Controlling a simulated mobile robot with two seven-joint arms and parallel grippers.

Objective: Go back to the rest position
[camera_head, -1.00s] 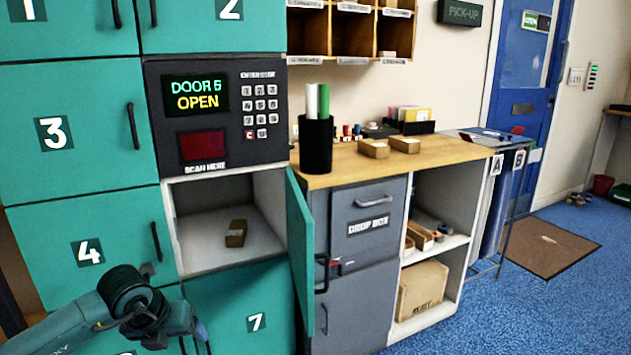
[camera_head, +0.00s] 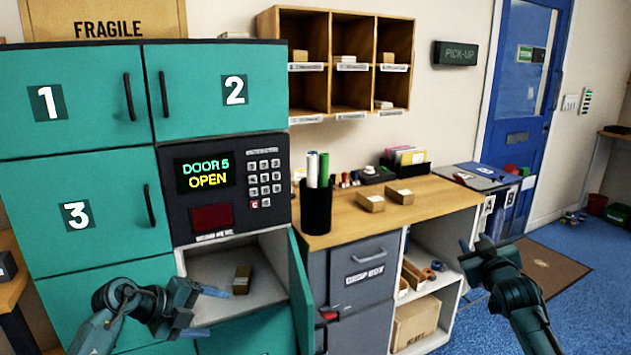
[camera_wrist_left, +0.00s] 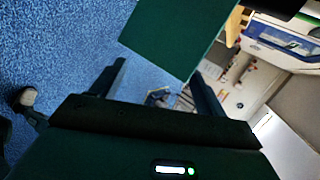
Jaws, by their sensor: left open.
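My left gripper (camera_head: 217,311) is open and empty, low in front of the locker's open compartment. Its two dark fingers also show apart in the left wrist view (camera_wrist_left: 158,88), with a dark green panel (camera_wrist_left: 175,35) beyond them. My right gripper (camera_head: 483,250) is raised at the right, in front of the open shelf unit and floor; whether its jaws are apart is unclear. The open compartment (camera_head: 212,268) holds a small brown box (camera_head: 242,279). Its teal door (camera_head: 301,290) stands swung out to the right. The locker display (camera_head: 206,172) reads "DOOR 5 OPEN".
A wooden counter (camera_head: 440,198) carries a black pen cup (camera_head: 316,208) and two small cartons (camera_head: 370,202). Below are a grey drop box (camera_head: 365,275) and open shelves with a larger carton (camera_head: 415,322).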

